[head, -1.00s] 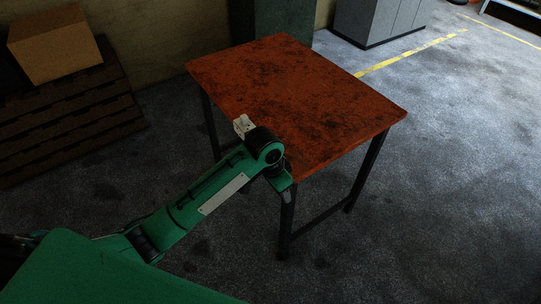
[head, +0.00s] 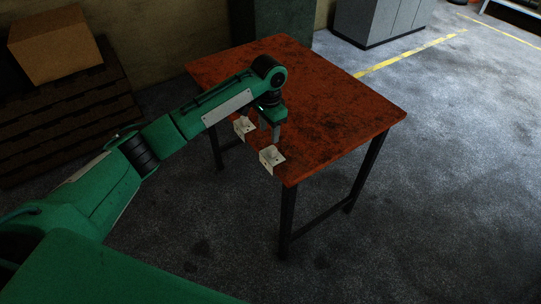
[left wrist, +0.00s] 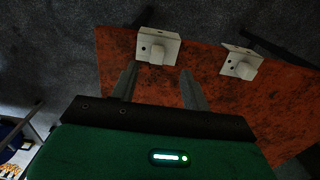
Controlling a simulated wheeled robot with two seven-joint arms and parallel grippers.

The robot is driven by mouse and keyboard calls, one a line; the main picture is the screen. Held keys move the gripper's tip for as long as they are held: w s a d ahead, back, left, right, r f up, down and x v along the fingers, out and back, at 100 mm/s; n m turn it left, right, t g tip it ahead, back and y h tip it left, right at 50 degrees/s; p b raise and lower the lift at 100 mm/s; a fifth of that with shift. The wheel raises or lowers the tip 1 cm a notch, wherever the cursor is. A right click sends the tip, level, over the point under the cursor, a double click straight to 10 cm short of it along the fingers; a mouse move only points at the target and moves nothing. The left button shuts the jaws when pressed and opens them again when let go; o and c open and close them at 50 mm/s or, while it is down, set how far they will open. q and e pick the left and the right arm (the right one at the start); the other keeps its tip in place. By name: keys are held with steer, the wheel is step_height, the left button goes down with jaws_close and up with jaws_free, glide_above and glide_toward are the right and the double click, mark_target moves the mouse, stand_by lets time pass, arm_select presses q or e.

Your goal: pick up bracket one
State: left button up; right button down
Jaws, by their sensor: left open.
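Two small pale brackets sit on the rusty red table by its left-front edge. One bracket (head: 271,158) is nearer the front corner; the other bracket (head: 244,127) is farther back along the edge. No mark shows which is bracket one. My left gripper (head: 270,135) is over the table, pointing down, open and empty, just behind the nearer bracket. In the left wrist view, this bracket (left wrist: 158,46) appears beyond and between the two fingers (left wrist: 159,72), with nothing held. The other bracket (left wrist: 241,61) is to the right there. My right gripper is not in view.
The tabletop (head: 330,105) is bare to the right and behind the gripper. A cardboard box (head: 55,45) on stacked pallets (head: 70,115) stands at the left. Grey cabinets (head: 380,20) are at the back. The floor around the table is open.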

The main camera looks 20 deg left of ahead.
mark_target(270, 149)
arm_select(q)
step_height(270, 149, down, 4)
steer(key=shift+r, duration=0.15)
steer(key=f+p, duration=0.1)
steer(key=f, duration=0.3)
steer(key=shift+d+f+p, duration=0.2)
steer(key=shift+f+p, duration=0.15)
steer(key=shift+f, duration=0.4)
steer(key=shift+c, duration=0.2)
jaws_close()
